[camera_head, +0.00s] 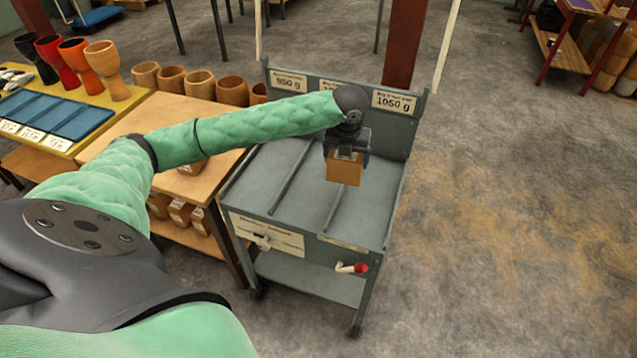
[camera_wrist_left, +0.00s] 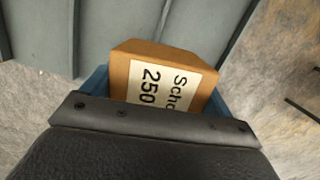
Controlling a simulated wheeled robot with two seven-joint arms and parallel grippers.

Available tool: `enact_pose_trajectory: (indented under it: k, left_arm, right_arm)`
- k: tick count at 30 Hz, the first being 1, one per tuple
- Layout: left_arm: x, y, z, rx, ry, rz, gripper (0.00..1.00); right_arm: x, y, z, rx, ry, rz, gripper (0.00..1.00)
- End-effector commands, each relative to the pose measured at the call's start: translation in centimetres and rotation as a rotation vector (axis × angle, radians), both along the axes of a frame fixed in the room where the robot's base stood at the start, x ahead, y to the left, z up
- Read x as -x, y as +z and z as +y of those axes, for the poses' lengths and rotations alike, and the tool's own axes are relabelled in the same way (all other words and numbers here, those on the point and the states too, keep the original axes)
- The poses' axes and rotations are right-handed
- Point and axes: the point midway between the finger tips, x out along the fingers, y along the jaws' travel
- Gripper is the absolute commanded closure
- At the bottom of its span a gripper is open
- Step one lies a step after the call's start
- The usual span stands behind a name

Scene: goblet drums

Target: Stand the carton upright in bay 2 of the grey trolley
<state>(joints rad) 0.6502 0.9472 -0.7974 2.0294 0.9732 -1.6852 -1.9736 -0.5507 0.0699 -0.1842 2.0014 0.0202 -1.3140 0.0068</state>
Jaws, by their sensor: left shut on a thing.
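The brown carton (camera_head: 344,172) hangs over the right part of the grey trolley (camera_head: 285,222). My left gripper (camera_head: 347,155) is shut on it from above. In the left wrist view the carton (camera_wrist_left: 165,75) has a white label reading "250", between the blue fingers (camera_wrist_left: 160,97). Two low dividers split the trolley top into three bays. Bay 2 (camera_head: 305,195) is the middle one; the carton appears near the right divider (camera_head: 335,213). I cannot tell its exact height above the deck. The middle sign is mostly hidden behind my left arm. My right gripper is not in view.
The trolley's tall back panel carries a right-hand sign (camera_head: 394,101) reading "1050 g". A wooden table (camera_head: 125,122) with drum shells stands close on the left. A red-knobbed lever (camera_head: 358,268) sits on the trolley's front. The floor right of the trolley is clear.

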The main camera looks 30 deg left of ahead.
Motion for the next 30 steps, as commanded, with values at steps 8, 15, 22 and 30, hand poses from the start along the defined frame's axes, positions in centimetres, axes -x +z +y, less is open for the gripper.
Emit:
enact_pose_trajectory:
  k: [8, 15, 22, 30]
  left_arm:
    - [-0.5, -0.3, 1.2, 0.0, -0.111, 0.001, 0.44]
    - [-1.9, -2.5, 4.9, 0.0, -0.11, 0.002, 0.44]
    - [-3.5, -4.8, 8.5, 0.0, -0.11, 0.002, 0.44]
    - [-4.7, -7.0, 11.5, 0.001, -0.111, 0.001, 0.44]
  right_arm:
    - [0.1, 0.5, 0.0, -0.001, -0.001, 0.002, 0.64]
    - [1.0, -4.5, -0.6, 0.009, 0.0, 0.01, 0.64]
    - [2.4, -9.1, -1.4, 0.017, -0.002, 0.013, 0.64]
    - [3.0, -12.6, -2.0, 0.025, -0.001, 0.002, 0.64]
